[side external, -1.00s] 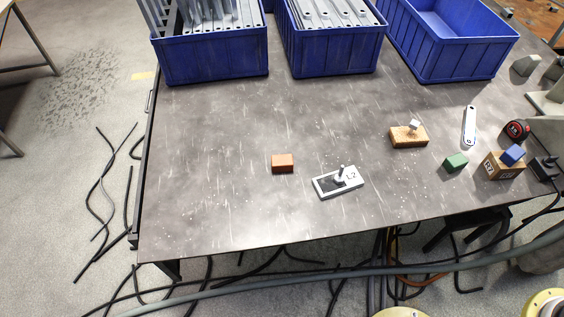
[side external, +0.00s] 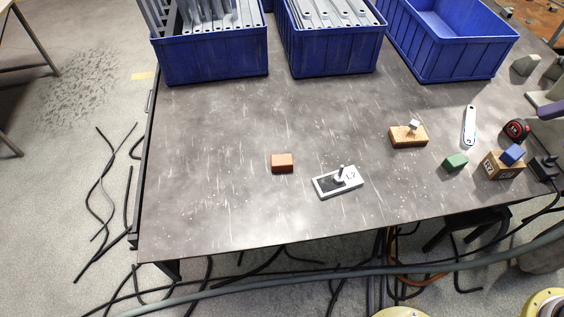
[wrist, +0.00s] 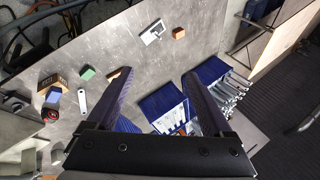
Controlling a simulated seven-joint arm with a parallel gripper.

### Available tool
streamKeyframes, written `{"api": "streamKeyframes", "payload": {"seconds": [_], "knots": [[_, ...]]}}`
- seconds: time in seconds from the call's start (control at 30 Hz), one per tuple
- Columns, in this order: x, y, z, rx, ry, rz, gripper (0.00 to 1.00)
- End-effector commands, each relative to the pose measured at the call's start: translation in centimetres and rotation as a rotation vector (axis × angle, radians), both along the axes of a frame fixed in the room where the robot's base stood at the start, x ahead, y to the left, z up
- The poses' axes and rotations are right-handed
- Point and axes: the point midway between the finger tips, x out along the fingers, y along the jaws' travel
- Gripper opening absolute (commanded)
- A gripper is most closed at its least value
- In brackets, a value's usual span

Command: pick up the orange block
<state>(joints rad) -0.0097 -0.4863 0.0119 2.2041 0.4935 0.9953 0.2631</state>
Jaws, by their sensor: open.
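The orange block (side external: 282,163) lies flat on the grey table, left of the white fixture marked L2 (side external: 338,182) and apart from it. In the wrist view the orange block (wrist: 178,33) is small and far off, near the top, right of the fixture. My gripper (wrist: 159,73) is open and empty, its two dark purple fingers spread wide high over the table. In the side external view only a purple part of it shows at the right edge, far to the right of the block.
Blue bins (side external: 210,58), two with metal brackets, line the back. A wooden block with a small pale piece on top (side external: 408,136), a green block (side external: 455,162), a brown box with a blue block (side external: 503,165) and a tape measure (side external: 517,131) stand right. The table around the orange block is clear.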

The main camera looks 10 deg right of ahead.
Motion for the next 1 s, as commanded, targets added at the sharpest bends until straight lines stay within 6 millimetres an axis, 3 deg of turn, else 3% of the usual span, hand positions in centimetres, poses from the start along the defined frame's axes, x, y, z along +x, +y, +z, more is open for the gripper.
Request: {"api": "streamKeyframes", "payload": {"seconds": [0.27,0.43,0.57,0.77,1.0], "knots": [[9.5,5.6,1.2,0.341,0.231,-0.109,0.85],[15.6,8.5,0.0,0.518,0.38,-0.177,0.85],[20.0,10.5,-2.1,0.636,0.493,-0.233,0.85],[26.3,13.0,-7.3,0.794,0.666,-0.326,0.85],[31.6,15.3,-16.9,0.931,0.861,-0.446,0.85]]}}
